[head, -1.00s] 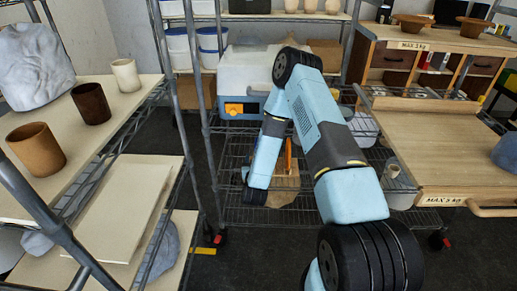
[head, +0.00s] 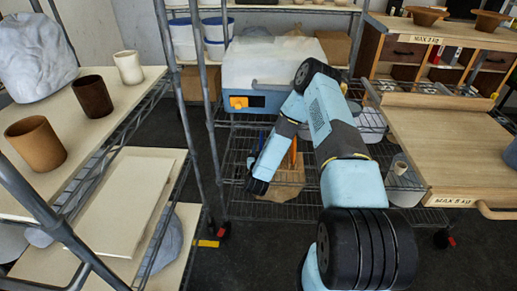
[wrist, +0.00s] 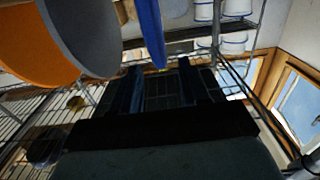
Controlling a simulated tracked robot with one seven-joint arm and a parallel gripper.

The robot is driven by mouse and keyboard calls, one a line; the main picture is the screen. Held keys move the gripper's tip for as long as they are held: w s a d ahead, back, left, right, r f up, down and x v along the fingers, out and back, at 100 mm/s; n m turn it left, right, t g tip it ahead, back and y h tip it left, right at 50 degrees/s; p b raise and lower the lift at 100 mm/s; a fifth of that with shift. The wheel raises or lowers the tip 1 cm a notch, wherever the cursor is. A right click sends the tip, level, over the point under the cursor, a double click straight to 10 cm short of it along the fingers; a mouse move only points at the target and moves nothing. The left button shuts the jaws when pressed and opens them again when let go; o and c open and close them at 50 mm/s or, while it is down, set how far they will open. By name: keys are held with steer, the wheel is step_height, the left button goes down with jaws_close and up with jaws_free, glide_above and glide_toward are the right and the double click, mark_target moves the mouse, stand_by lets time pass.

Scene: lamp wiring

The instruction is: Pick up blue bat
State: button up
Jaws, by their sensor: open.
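The blue bat (wrist: 151,32) shows in the wrist view as a narrow blue shape, seen nearly edge-on, at the top centre. Its lower tip is close to the space between my fingertips. My gripper (wrist: 160,70) is open, with its two dark fingers apart and nothing held between them. An orange bat (wrist: 38,50) and a grey bat (wrist: 85,35) are left of the blue one. In the head view, a thin orange edge (head: 294,152) stands on the wire shelf, and my forearm and wrist reach in beside it. My fingertips are not clear there.
The wire rack (head: 215,120) has posts and shelves around my arm. A white and blue machine (head: 275,72) sits on the shelf above. A wooden table (head: 440,140) stands to the right, and a shelf with cups (head: 92,97) to the left. Dark floor is free between.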

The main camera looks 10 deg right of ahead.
mark_target(260, 144)
steer(key=shift+r+x, duration=0.2)
steer(key=shift+x, duration=3.15)
steer(key=shift+a, duration=0.1)
jaws_close()
